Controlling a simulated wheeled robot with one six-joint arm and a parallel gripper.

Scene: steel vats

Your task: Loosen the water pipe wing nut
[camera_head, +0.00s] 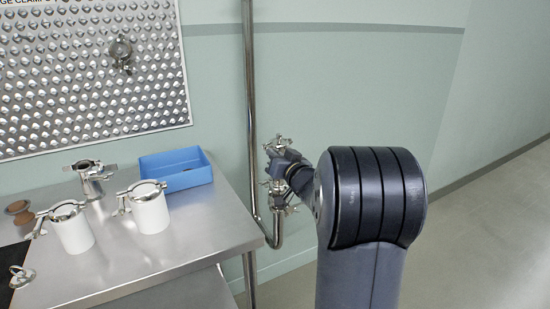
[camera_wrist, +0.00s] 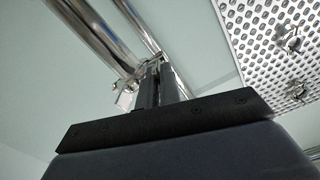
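The steel water pipe (camera_head: 250,90) runs down the wall and bends back up at its foot (camera_head: 277,236). Metal clamp fittings sit on this short rising part, one above (camera_head: 277,143) and one below (camera_head: 280,194) my gripper (camera_head: 278,165). Which part is the wing nut is too small to tell. In the wrist view, the dark fingers of my gripper (camera_wrist: 160,82) stand close together, their tips at a shiny clamp fitting (camera_wrist: 126,98) on the pipe (camera_wrist: 100,38). Whether they grip the wing nut or only stand beside it is hidden.
A steel table (camera_head: 190,240) at left holds a blue bin (camera_head: 188,180), two white clamped cylinders (camera_head: 150,212) (camera_head: 75,235) and a steel fitting (camera_head: 92,180). A studded panel (camera_head: 85,90) hangs on the wall. The floor (camera_head: 490,240) at right is clear.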

